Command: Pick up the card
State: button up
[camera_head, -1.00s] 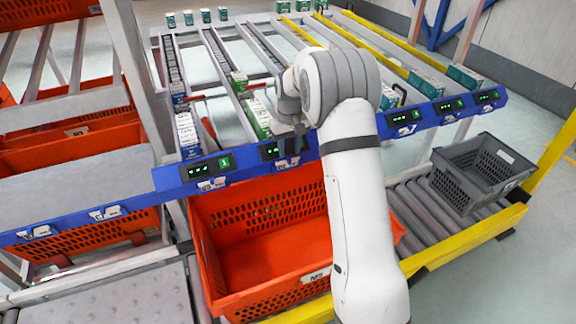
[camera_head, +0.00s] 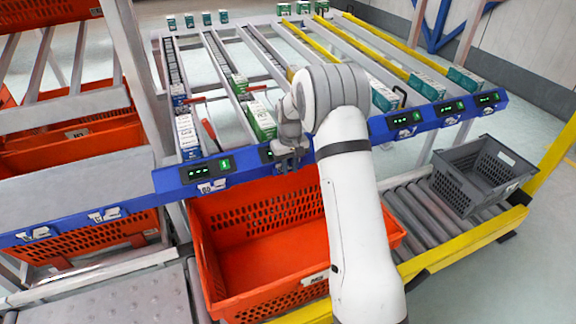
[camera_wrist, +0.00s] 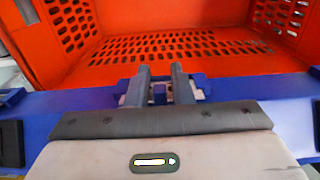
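My gripper (camera_head: 288,160) is at the front blue rail of the flow rack, above the orange tote. In the wrist view my gripper's two fingers (camera_wrist: 161,70) point toward the tote, with a gap between their tips. Behind the fingers, a small pale card holder (camera_wrist: 197,93) on the blue rail is partly hidden. I cannot tell whether a finger touches the card there. A similar card (camera_head: 212,186) hangs on the rail to the left, below a green-lit display.
The orange tote (camera_head: 215,272) below looks empty. A grey crate (camera_head: 462,178) stands on rollers at the right. Several boxes, including a green-and-white one (camera_head: 261,120), stand in the rack lanes close to my arm. The blue rail (camera_head: 345,148) runs across the rack front.

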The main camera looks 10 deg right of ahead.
grip_shut()
jog(key=shift+r, duration=0.1)
notch_tip(320, 180, up, 28)
jog(key=p, duration=0.2)
jog(key=shift+p, duration=0.4)
